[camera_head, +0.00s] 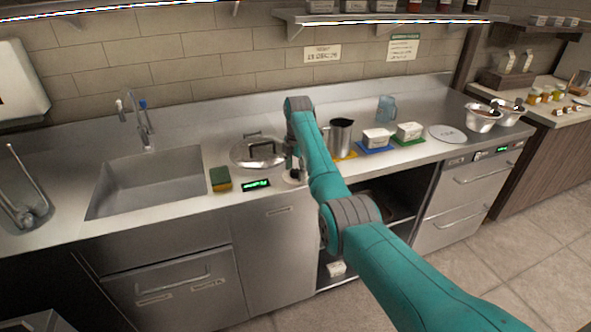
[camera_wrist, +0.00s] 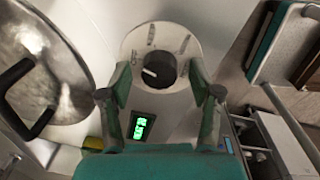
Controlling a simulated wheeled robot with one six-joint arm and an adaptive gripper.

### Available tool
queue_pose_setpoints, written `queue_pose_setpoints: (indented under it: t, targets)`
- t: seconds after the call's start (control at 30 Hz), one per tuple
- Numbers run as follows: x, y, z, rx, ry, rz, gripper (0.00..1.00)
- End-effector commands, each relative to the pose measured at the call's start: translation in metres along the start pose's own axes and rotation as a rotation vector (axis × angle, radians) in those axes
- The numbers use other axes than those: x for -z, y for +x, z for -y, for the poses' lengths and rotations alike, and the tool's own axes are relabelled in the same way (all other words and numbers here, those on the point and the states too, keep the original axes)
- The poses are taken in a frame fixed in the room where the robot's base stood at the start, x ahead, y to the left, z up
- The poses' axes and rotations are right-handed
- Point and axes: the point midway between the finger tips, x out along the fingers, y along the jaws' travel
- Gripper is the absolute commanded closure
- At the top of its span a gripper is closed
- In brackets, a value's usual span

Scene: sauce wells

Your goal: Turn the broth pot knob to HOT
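The black knob (camera_wrist: 160,69) sits on a round pale dial plate (camera_wrist: 152,34) with small dark marks that I cannot read surely. Its white pointer is toward the left in the wrist view. My gripper (camera_wrist: 159,74) is open, one finger on each side of the knob, with visible gaps to it. In the head view my gripper (camera_head: 294,168) is low over the counter, and the dial plate (camera_head: 293,180) is partly hidden under it. The lidded steel pot (camera_head: 257,152) stands to the left. A green-lit display (camera_head: 256,184) lies in front of the pot; its text is unclear.
A yellow-green sponge (camera_head: 220,178) lies left of the display, beside the sink (camera_head: 150,180). A steel pitcher (camera_head: 340,137) and two white containers (camera_head: 376,139) (camera_head: 409,130) on coloured mats stand right of my arm. The pot's lid (camera_wrist: 45,60) is close to my left finger.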

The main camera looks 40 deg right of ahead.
Motion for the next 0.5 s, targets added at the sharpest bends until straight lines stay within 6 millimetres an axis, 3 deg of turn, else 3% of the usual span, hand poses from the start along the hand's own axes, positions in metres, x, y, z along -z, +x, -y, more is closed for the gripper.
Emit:
queue_pose_setpoints:
  t: [0.03, 0.23, 0.5]
  targets:
    - [0.0000, -0.0002, 0.0000, 0.000, 0.000, 0.000, 0.47]
    - [-0.0001, -0.0003, 0.0000, 0.000, 0.000, 0.000, 0.97]
    - [0.0000, -0.0002, 0.0000, 0.000, 0.020, 0.001, 0.97]
